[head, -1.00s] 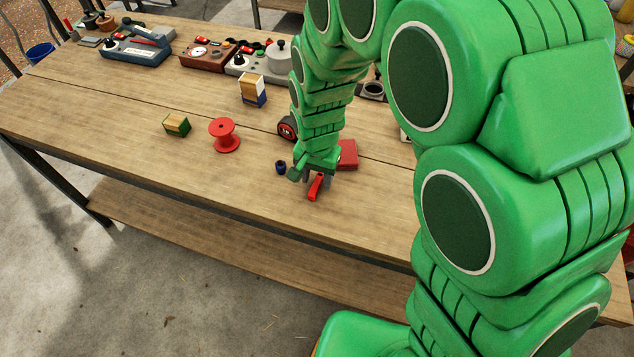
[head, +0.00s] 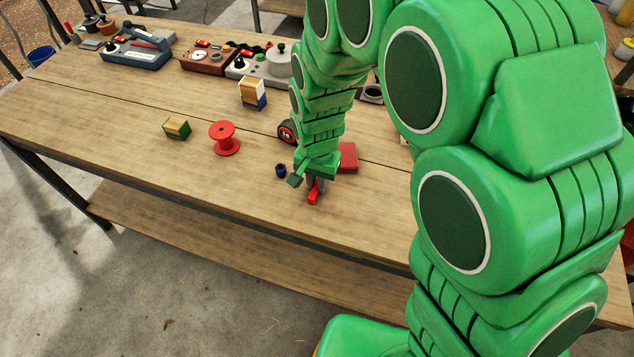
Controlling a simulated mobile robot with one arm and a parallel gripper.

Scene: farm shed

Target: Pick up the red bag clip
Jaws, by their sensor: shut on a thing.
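The red bag clip (head: 313,197) is at my gripper's fingertips, near the front edge of the wooden table (head: 200,185). My gripper (head: 315,186) points down and is shut on the clip. The upper part of the clip is hidden between the fingers. The lower red end shows below them. I cannot tell whether the clip touches the tabletop or is slightly above it.
A red box (head: 348,157) lies just behind my gripper, and a small dark blue piece (head: 281,170) lies to its left. A red spool (head: 224,139), a green-and-wood block (head: 177,128) and a tape measure (head: 287,132) stand nearby. The table's front left is clear.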

